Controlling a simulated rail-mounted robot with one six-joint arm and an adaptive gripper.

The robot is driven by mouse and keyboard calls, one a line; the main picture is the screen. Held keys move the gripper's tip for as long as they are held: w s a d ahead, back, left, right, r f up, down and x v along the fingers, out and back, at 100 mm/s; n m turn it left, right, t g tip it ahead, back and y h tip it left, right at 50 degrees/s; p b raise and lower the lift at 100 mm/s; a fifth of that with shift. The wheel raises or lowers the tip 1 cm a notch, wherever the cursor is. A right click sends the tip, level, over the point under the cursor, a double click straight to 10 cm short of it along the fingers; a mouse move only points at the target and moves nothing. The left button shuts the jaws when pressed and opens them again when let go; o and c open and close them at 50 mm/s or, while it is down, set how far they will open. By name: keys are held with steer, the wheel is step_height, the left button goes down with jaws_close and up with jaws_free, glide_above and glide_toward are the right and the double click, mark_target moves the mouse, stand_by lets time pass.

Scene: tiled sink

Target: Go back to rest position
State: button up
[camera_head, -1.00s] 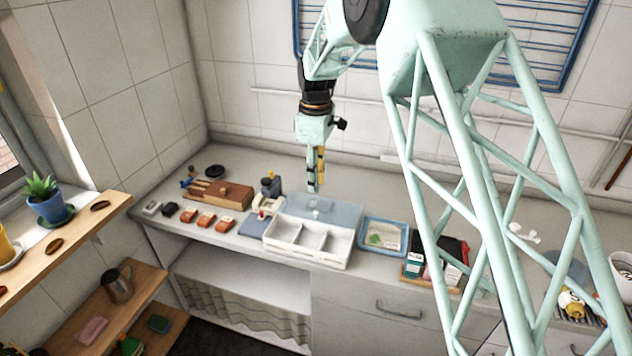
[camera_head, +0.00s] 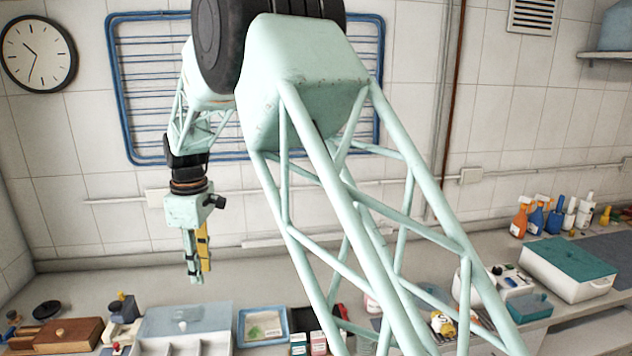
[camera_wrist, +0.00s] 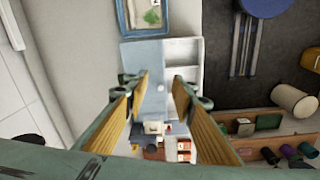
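My gripper (camera_head: 196,278) hangs from the pale green arm, pointing down above the counter (camera_head: 75,285). In the wrist view its two fingers with yellow-brown inner pads stand apart, with nothing between the tips (camera_wrist: 161,88). A white compartment box (camera_head: 150,348) with a blue-grey lid (camera_head: 185,320) lies below and in front of it. The box also shows beyond the fingers in the wrist view (camera_wrist: 183,50). The gripper touches nothing that I can see.
A blue-rimmed tray (camera_head: 238,328) lies right of the box. A wooden box (camera_head: 68,336) stands at the left. A blue wall rack (camera_head: 125,90) is behind the arm. Spray bottles (camera_head: 537,215) and a teal-lidded container (camera_head: 570,265) stand at the right.

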steer(key=s+d+r+m+t+b, duration=0.1)
steer(key=s+d+r+m+b, duration=0.25)
steer(key=d, duration=0.65)
steer(key=s+d+r+m+y, duration=0.1)
steer(key=s+d+r+m, duration=0.2)
steer(key=s+d+r, duration=0.55)
steer(key=s+d+r+m+t+b, duration=0.1)
steer(key=d+r+m+b, duration=0.2)
steer(key=d, duration=1)
steer(key=s+d+r+m+b, duration=0.15)
steer(key=s+d+m, duration=0.35)
steer(key=s+d, duration=0.85)
steer(key=s+d+f+m, duration=0.1)
steer(key=s+d+f, duration=0.1)
steer(key=s, duration=0.4)
steer(key=s+d+f+m+t+h+b, duration=0.1)
steer(key=s+d+f, duration=0.1)
steer(key=s, duration=0.5)
steer(key=s+d+f+m, duration=0.1)
steer(key=s+d+f, duration=0.1)
steer(key=s, duration=0.4)
steer(key=shift+s+d+f+t+h, duration=0.3)
steer(key=shift+s+d+t, duration=0.1)
steer(key=shift+d, duration=0.35)
steer(key=shift+w+r, duration=0.1)
